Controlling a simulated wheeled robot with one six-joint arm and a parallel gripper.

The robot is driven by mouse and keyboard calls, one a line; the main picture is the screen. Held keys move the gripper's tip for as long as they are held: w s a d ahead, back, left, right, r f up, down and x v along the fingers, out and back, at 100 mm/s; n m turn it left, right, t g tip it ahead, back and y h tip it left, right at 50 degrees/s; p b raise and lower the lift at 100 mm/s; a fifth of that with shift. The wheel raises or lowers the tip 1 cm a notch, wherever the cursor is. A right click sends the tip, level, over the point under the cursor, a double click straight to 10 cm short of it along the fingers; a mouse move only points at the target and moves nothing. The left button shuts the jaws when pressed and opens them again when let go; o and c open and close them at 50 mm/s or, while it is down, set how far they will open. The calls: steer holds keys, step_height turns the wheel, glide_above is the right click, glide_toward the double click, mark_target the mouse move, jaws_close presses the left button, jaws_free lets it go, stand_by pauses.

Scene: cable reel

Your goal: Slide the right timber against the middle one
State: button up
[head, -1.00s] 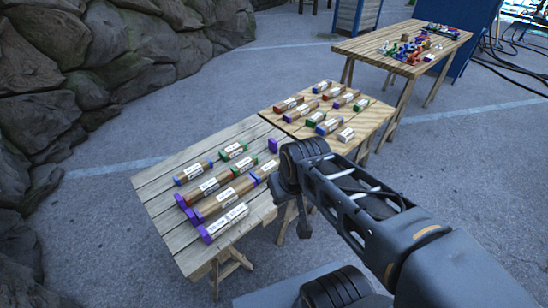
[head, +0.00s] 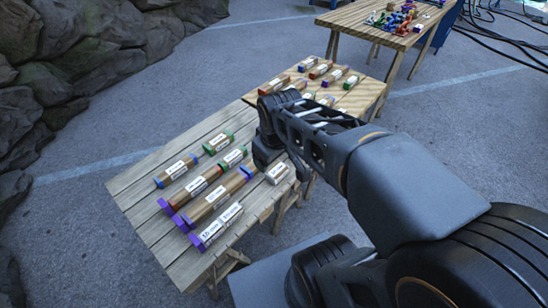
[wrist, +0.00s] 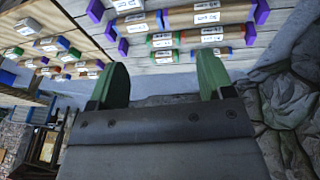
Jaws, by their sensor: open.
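Labelled timbers with coloured ends lie in rough rows on the near plank table (head: 135,190). In the head view, a pale timber with a purple end (head: 222,224) is nearest the right edge. A long brown one with purple and blue ends (head: 217,199) lies beside it, then a red-ended one (head: 196,186), then a blue-ended one (head: 177,170) to the left. I cannot tell for certain which the task calls right and middle. My gripper (wrist: 163,83) is open, its green fingers wide apart, with nothing between them. Timbers show beyond the fingertips. In the head view my arm hides the fingers.
A short grey-white piece (head: 278,173) lies by the near table's right edge. A second table (head: 362,98) with more labelled pieces adjoins behind, partly hidden by my arm. A farther table (head: 400,40) holds small coloured items. A rock wall (head: 70,50) stands left.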

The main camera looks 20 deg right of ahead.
steer(key=o, duration=0.3)
steer(key=w+d+f+n+b, duration=0.1)
steer(key=w+f+n+b, duration=0.1)
steer(key=w+f+n, duration=0.1)
steer(key=w+d+f+n+g+b, duration=0.1)
steer(key=w+f+n+b, duration=0.1)
steer(key=w+f, duration=0.1)
steer(key=w+d+f+n+b, duration=0.1)
steer(key=w+f+n+b, duration=0.1)
steer(key=w+f+n, duration=0.1)
steer(key=shift+d+f+n+h, duration=0.25)
steer(key=shift+f+n+h, duration=0.05)
steer(key=shift+f, duration=0.2)
steer(key=shift+o, duration=0.2)
steer(key=n+g+b, duration=0.2)
steer(key=n+b, duration=0.4)
steer(key=n, duration=0.4)
glide_above(277, 170)
steer(key=a, duration=0.2)
step_height(277, 170, down, 12)
steer(key=shift+s+d, duration=0.2)
steer(key=shift+d, duration=0.05)
steer(key=f+b, duration=0.1)
steer(key=f, duration=0.3)
steer(key=d+f+b, duration=0.1)
steer(key=f, duration=0.4)
steer(key=f+b, duration=0.1)
steer(key=f, duration=0.3)
steer(key=shift+w+d+f, duration=0.25)
steer(key=shift+w, duration=0.05)
